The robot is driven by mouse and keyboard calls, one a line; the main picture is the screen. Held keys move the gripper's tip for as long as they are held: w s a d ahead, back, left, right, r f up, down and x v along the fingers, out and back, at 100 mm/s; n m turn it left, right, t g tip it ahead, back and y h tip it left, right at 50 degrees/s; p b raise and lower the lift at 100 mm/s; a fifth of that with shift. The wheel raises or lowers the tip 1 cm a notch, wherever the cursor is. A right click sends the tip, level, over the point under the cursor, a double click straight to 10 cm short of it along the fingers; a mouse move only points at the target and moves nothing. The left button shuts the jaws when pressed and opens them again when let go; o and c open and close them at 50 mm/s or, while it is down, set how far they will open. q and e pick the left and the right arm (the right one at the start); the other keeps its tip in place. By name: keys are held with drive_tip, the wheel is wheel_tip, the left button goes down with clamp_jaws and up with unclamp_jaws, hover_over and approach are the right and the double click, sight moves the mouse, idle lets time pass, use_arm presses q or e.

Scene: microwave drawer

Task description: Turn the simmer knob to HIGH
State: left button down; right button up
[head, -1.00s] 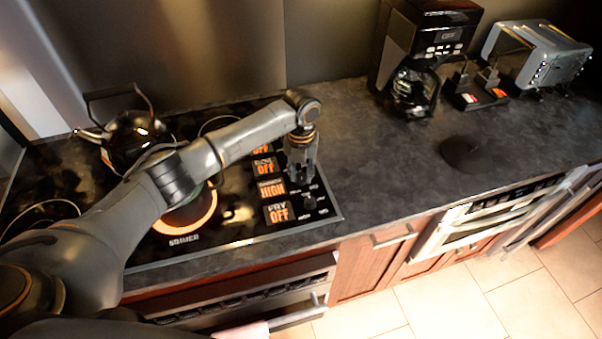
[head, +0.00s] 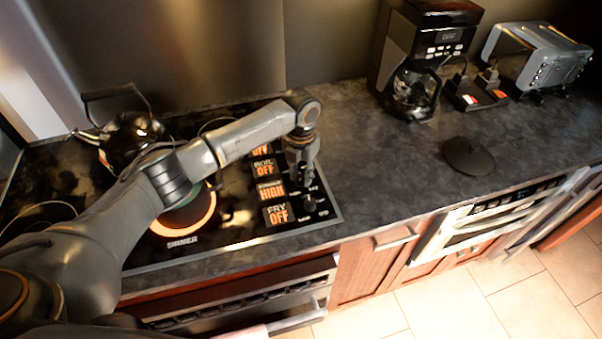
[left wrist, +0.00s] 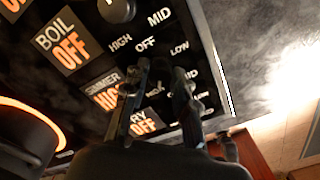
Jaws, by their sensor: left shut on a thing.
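The simmer display (head: 270,191) on the black cooktop reads HIGH in orange, and it also shows in the left wrist view (left wrist: 104,94). My left gripper (head: 302,177) points down at the row of knobs, just right of that display. In the left wrist view its two fingers (left wrist: 163,88) are closed around the simmer knob's place, and the knob itself is mostly hidden by them. The burner marked SIMMER (head: 187,215) has a glowing orange ring. My right gripper is not in view.
The boil display (head: 263,168) and fry display (head: 277,214) read OFF; the fry knob (head: 310,203) is close to my fingers. A black kettle (head: 132,142) stands at the back left. A coffee maker (head: 425,50) and toaster (head: 540,57) stand at the back right.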

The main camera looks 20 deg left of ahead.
sight(301, 177)
use_arm(q)
drive_tip(key=c, duration=1.1)
unclamp_jaws()
drive_tip(key=shift+o, duration=0.2)
drive_tip(key=shift+r, duration=0.25)
wheel_tip(301, 177, up, 12)
drive_tip(key=shift+f, duration=0.25)
